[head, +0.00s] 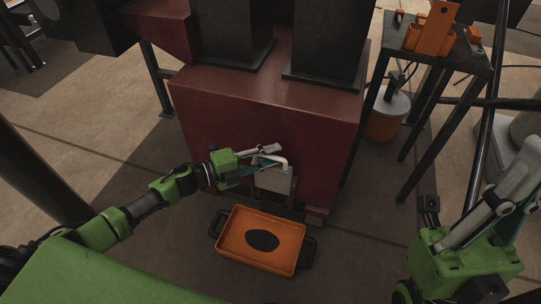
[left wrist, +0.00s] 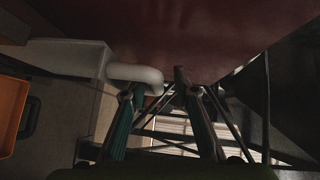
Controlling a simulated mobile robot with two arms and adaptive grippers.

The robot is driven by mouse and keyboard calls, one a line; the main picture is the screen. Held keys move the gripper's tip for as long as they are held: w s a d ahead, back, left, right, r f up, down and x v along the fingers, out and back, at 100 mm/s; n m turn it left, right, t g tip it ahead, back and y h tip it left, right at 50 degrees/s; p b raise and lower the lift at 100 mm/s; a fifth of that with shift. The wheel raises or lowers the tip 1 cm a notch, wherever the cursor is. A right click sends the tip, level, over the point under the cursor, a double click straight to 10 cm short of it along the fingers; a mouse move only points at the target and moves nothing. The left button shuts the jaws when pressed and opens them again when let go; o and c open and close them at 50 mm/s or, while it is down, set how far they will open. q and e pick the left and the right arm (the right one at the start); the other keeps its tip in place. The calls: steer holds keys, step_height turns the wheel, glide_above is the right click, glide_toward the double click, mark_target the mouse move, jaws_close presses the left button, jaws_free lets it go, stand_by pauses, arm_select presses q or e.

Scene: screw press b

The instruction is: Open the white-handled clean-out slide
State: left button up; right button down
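The clean-out slide (head: 273,181) is a pale plate low on the front of the dark red press housing. Its white handle (head: 279,162) is a bent bar at the top of the plate. My left gripper (head: 274,158) is at the handle with its fingers apart. In the left wrist view, the white handle (left wrist: 135,73) reaches in from the left, and its rounded end lies by the left fingertip of the open gripper (left wrist: 155,85). I cannot tell whether they touch. My right gripper (head: 505,190) is at the right edge, far from the slide; its fingertips are unclear.
An orange tray (head: 228,248) with black handles and a dark oval patch inside lies on the floor below the slide. A dark stand (head: 447,55) with orange items and an orange-and-white container (head: 386,122) are at the right. Floor between tray and right arm is clear.

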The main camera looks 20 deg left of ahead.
arm_select(q)
steer(key=shift+s+f, duration=0.1)
steer(key=shift+s+a, duration=0.25)
steer(key=shift+a, duration=0.1)
steer(key=v, duration=1.1)
